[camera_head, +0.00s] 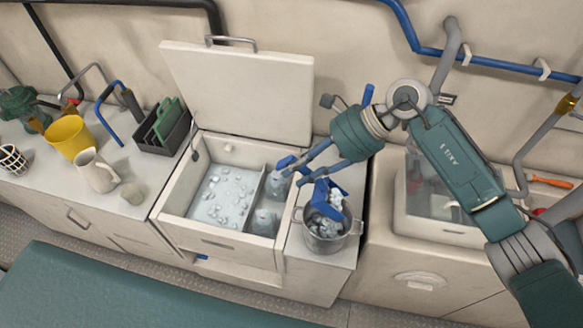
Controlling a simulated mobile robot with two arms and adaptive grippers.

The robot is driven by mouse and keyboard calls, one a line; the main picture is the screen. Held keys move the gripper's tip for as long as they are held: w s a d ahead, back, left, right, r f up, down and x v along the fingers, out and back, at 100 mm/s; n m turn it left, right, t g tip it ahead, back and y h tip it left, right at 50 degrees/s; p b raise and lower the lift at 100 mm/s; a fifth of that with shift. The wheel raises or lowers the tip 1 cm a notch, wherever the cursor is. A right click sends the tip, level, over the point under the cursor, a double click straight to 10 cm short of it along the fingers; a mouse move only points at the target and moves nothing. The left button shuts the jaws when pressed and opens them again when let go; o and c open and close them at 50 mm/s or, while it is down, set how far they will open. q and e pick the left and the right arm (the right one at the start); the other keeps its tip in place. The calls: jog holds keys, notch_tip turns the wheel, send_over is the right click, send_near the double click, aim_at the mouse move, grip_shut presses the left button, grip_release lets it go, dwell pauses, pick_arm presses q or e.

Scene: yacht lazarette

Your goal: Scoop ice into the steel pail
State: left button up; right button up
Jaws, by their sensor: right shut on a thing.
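The steel pail (326,241) stands on the counter just right of the open ice chest, with ice lumps (322,223) inside. A blue scoop (322,190) is tilted over the pail mouth, with white ice lumps (336,198) at it. My right gripper (296,176) reaches in from the right, above the counter between chest and pail. It is shut on the scoop; its fingers partly hide the grip. The chest (174,226) holds loose ice (221,196) in its left compartment and clear bottle-like items (265,220) in its narrow right one. My left gripper is out of view.
The chest lid (240,90) stands raised behind. Left counter holds a yellow container (70,136), a white jug (97,172) and a dark rack with green boards (165,128). Right of the pail is a lidded clear-fronted bin (440,190). Blue pipes (490,60) run along the wall.

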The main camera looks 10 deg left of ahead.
aim_at(290, 160)
jog(key=d, duration=0.1)
jog(key=d+y, duration=0.1)
jog(key=d+y+b, duration=0.1)
jog(key=shift+r, duration=0.25)
jog(key=shift+d+r+y+b, duration=0.2)
jog(key=shift+d+y+b, duration=0.2)
jog(key=shift+d+y, duration=0.1)
jog(key=shift+d+r+y+b, duration=0.15)
jog(key=shift+d+y+b, duration=0.2)
jog(key=shift+d+y, duration=0.15)
jog(key=shift+d+r+n+y, duration=0.15)
jog(key=shift+d+n+y, duration=0.15)
jog(key=shift+y, duration=0.1)
jog(key=shift+a+r+h+p, duration=0.5)
jog(key=shift+r+p, duration=0.15)
jog(key=shift+p, duration=0.1)
jog(key=a+h+p, duration=0.2)
jog(key=a, duration=0.1)
jog(key=a+h+p, duration=0.1)
jog(key=shift+a+r+h, duration=0.25)
jog(key=shift+h, duration=0.05)
jog(key=shift+a+h+p, duration=0.3)
jog(key=shift+p, duration=0.15)
jog(key=shift+a+m+h+p, duration=0.3)
jog(key=shift+a+m+h, duration=0.1)
jog(key=shift+a+h, duration=0.7)
jog(key=shift+a, duration=0.2)
